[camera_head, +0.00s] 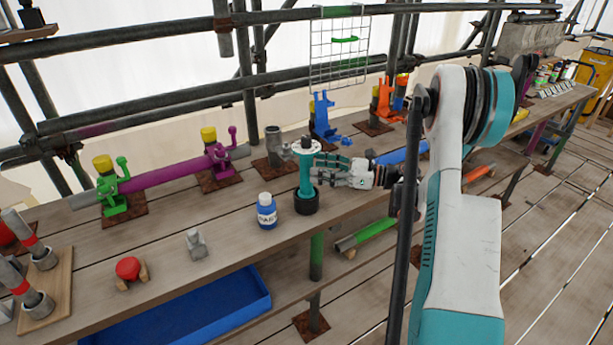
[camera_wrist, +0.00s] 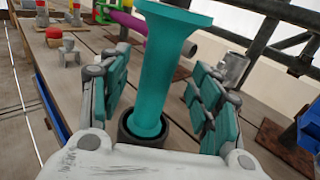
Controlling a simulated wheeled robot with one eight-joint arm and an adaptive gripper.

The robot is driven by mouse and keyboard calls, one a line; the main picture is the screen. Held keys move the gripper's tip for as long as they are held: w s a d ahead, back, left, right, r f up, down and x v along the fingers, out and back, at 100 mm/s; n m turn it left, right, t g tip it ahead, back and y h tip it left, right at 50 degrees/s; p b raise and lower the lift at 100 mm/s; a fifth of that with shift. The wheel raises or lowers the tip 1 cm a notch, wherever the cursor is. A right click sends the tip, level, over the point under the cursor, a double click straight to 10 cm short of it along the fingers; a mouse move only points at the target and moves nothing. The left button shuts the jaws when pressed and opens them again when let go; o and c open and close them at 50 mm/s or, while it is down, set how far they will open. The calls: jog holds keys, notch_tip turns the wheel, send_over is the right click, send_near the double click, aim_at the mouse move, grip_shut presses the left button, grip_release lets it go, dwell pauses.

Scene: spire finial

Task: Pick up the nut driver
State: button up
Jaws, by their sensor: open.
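A teal upright piece with a wide flanged top (camera_head: 306,178) stands in a black ring holder (camera_head: 306,204) on the bench. It appears to be the nut driver, though I cannot be certain from its shape. In the wrist view the teal piece (camera_wrist: 158,75) rises between my two fingers, its foot inside the black ring (camera_wrist: 128,132). My gripper (camera_head: 318,172) reaches in level from the right. In the wrist view my gripper (camera_wrist: 160,95) is open, with one finger on each side of the shaft and gaps showing on both sides.
A blue bottle (camera_head: 267,212) stands just left of the holder. A grey cylinder (camera_head: 274,146) and a blue clamp (camera_head: 322,116) stand behind. A small grey fitting (camera_head: 196,244) and a red-capped piece (camera_head: 128,268) sit farther left. Scaffold tubes (camera_head: 150,122) run behind the bench.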

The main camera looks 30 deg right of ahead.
aim_at(306, 167)
jog(key=x, duration=0.1)
jog(key=b+x, duration=0.1)
jog(key=x, duration=0.1)
jog(key=b+x, duration=0.1)
jog(key=x, duration=0.1)
jog(key=shift+f, duration=0.4)
jog(key=shift+d+r, duration=0.1)
grip_shut()
